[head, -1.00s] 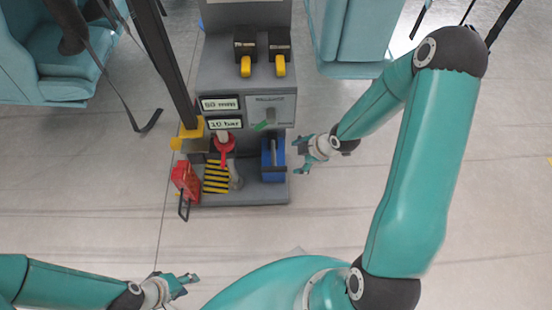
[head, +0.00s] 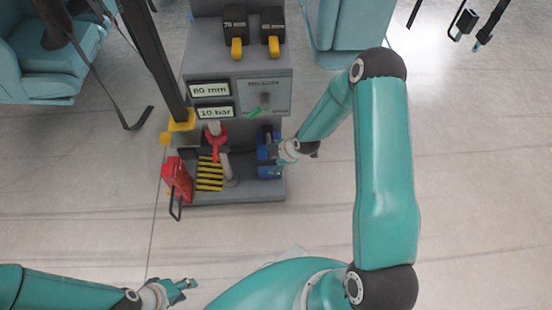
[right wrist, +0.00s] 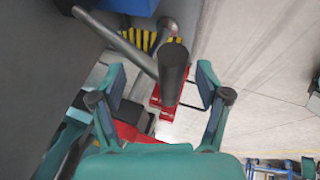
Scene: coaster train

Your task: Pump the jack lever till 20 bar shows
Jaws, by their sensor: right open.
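The blue jack (head: 263,168) stands at the right of the grey machine's base in the head view, partly hidden by my right gripper (head: 278,151). In the right wrist view, a dark round lever grip (right wrist: 174,65) stands between the parted fingers of my right gripper (right wrist: 162,82). The fingers are open, with gaps on both sides of the grip. The lower display (head: 215,112) seems to read 10 bar, but its digits are small. My left gripper (head: 182,290) is open and empty, low at the left, away from the machine.
A red jerrycan-like box (head: 177,180) with a wire loop stands at the machine's left front. Beside it are a yellow-black striped plate (head: 209,175) and a red fitting (head: 216,143). Yellow-handled switches (head: 237,48) sit higher up. Teal seats (head: 45,65) are behind.

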